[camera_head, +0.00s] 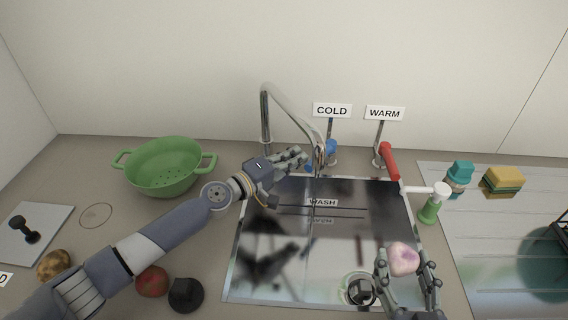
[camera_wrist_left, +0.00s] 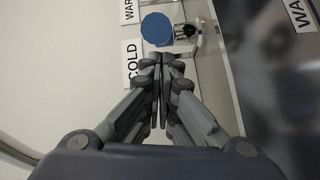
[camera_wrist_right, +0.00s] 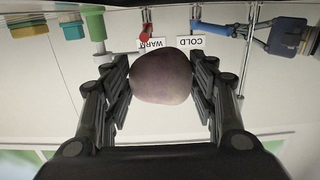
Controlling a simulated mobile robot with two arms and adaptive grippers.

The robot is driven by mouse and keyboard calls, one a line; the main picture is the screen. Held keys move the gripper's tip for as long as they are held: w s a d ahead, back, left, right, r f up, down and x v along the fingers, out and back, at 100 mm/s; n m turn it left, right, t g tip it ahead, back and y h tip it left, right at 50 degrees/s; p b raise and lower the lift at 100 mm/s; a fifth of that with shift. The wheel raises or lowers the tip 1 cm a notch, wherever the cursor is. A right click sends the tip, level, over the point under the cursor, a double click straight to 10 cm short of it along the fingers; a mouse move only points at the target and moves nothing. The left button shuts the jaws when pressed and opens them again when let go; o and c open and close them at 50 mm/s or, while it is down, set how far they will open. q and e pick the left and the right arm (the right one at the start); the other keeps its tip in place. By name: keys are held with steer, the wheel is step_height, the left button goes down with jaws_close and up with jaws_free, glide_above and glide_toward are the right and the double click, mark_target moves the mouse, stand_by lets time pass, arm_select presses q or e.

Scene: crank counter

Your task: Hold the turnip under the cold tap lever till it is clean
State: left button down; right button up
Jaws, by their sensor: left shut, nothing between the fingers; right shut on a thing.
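The turnip (camera_head: 404,258) is pale with pinkish-purple patches. My right gripper (camera_head: 405,268) is shut on it and holds it over the front right of the sink; it looks brownish-grey in the right wrist view (camera_wrist_right: 160,78). The blue cold tap lever (camera_head: 331,147) is below the COLD sign (camera_head: 332,111), behind the sink. My left gripper (camera_head: 298,158) is shut and empty, left of that lever by the spout. In the left wrist view the blue knob (camera_wrist_left: 157,29) lies just beyond the closed fingertips (camera_wrist_left: 160,62), apparently apart from them. The turnip is well away from the spout (camera_head: 318,158).
The red warm lever (camera_head: 389,160) stands right of the cold one. A green colander (camera_head: 164,167) stands left of the sink (camera_head: 330,285). A green-and-white brush (camera_head: 430,208), a teal-capped bottle (camera_head: 459,175) and a sponge (camera_head: 502,181) are at right. Vegetables lie front left.

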arm_select(q)
steer(key=shift+w+d, duration=0.15)
steer(key=shift+d, duration=0.05)
arm_select(e)
steer(key=shift+r, duration=0.1)
